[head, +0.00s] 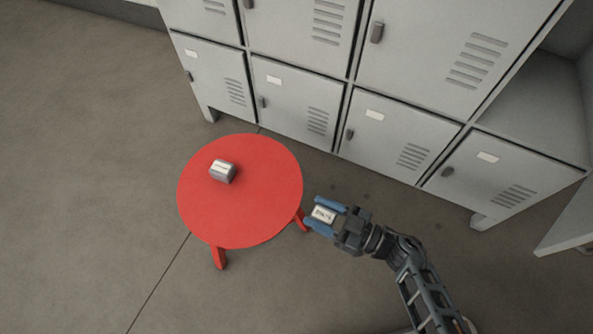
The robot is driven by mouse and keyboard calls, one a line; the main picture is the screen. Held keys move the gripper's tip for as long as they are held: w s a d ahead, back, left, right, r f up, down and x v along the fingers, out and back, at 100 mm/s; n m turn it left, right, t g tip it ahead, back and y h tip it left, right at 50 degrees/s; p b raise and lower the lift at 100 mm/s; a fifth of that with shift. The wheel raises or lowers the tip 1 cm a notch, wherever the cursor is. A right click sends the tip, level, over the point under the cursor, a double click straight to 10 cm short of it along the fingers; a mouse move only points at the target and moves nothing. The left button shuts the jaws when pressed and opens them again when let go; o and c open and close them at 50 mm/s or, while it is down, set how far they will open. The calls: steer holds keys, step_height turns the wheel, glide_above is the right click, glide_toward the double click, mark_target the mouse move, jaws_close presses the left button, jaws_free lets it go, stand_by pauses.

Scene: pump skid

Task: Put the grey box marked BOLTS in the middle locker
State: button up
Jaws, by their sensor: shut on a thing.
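My gripper (325,215) is shut on a small box (324,214) with a pale, marked top face, held between its blue fingers. The lettering is small but looks like BOLTS. The box is in the air over the floor, just right of the red stool. The lockers (310,75) are light grey, in rows, with vents, dark handles and small white labels. The doors in view are shut, except for one open compartment (535,95) at the upper right. I cannot tell from this view which locker is the middle one.
A round red stool (245,205) stands left of my gripper, with a second small grey box (222,171) with a pale label on it. A grey panel edge (570,215) juts in at the right. The floor (90,170) at the left is clear.

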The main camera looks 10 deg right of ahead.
steer(key=shift+w+d+r, duration=0.15)
steer(key=shift+d, duration=0.1)
steer(key=w+d+r+m+t+h+p, duration=0.1)
steer(key=w+d+r+m+t+h, duration=0.2)
steer(key=w+d+r+m+h, duration=0.35)
steer(key=w+d+r+m+t+h+p, duration=0.1)
steer(key=w+d+r+m+t+h, duration=0.25)
steer(key=r+h, duration=0.55)
steer(key=s+r+y+p, duration=0.1)
steer(key=s+r+p, duration=0.2)
steer(key=r+p, duration=1.1)
steer(key=p, duration=0.8)
steer(key=shift+a+y, duration=0.3)
steer(key=shift+y, duration=0.05)
